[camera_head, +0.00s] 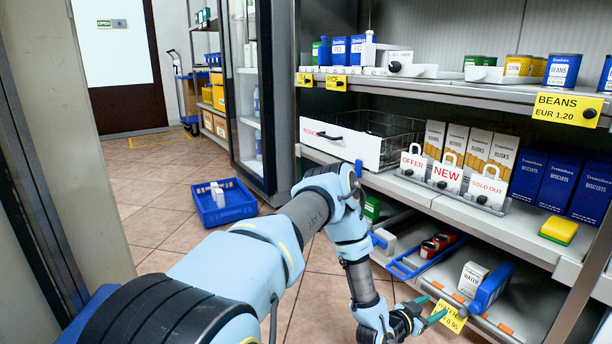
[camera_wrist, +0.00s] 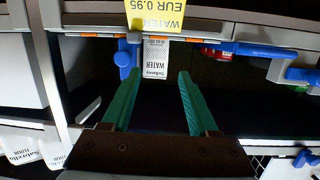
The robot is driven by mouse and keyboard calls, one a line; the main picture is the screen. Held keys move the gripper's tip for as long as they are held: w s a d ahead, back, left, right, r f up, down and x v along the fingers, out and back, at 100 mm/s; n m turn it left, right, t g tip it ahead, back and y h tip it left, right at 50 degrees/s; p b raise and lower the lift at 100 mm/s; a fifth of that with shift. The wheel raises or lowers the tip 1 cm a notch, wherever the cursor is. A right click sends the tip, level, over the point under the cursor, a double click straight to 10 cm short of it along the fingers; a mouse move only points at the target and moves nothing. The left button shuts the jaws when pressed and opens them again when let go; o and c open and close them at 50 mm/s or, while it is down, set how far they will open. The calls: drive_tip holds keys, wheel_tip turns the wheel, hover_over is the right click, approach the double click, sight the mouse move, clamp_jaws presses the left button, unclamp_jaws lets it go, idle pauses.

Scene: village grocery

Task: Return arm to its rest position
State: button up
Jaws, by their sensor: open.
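My arm reaches forward from the bottom of the head view toward the lower shelf. My gripper (camera_head: 432,310) is at the front edge of that shelf, near a yellow price tag. In the wrist view its two green fingers (camera_wrist: 152,95) stand wide apart with nothing between them. A white water carton (camera_wrist: 155,58) stands on the shelf beyond the fingertips, apart from them. The carton also shows in the head view (camera_head: 472,279), beside a blue holder (camera_head: 491,288).
The shelf unit (camera_head: 410,190) with sign holders, biscuit boxes and a white-fronted wire basket (camera_head: 340,143) rises close to my arm. A blue crate (camera_head: 226,206) sits on the tiled floor at left. The floor (camera_head: 150,225) around it is clear. A post stands at far left.

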drive_tip(key=w+a+r+n+g+y+p, duration=0.15)
drive_tip(key=w+a+r+y, duration=0.3)
drive_tip(key=a+r, duration=0.65)
drive_tip(key=w+a+r+n+g+y+p, duration=0.15)
drive_tip(key=w+a+r+y, duration=0.3)
drive_tip(key=a+r, duration=0.7)
drive_tip(key=s+a+r+n+g+y+p, duration=0.2)
drive_tip(key=s+a+r+n, duration=0.2)
drive_tip(key=s+a+r, duration=0.45)
drive_tip(key=s+a+r+n+g+y+p, duration=0.15)
drive_tip(key=s+a+r+n, duration=0.35)
drive_tip(key=s+a, duration=0.65)
wheel_tip(320, 180, up, 38)
drive_tip(key=w+p, duration=0.1)
drive_tip(key=p, duration=3.6)
drive_tip(key=shift+w+a+m+y+p, duration=0.2)
drive_tip(key=shift+a+m+y+p, duration=0.1)
drive_tip(key=shift+m+y, duration=0.15)
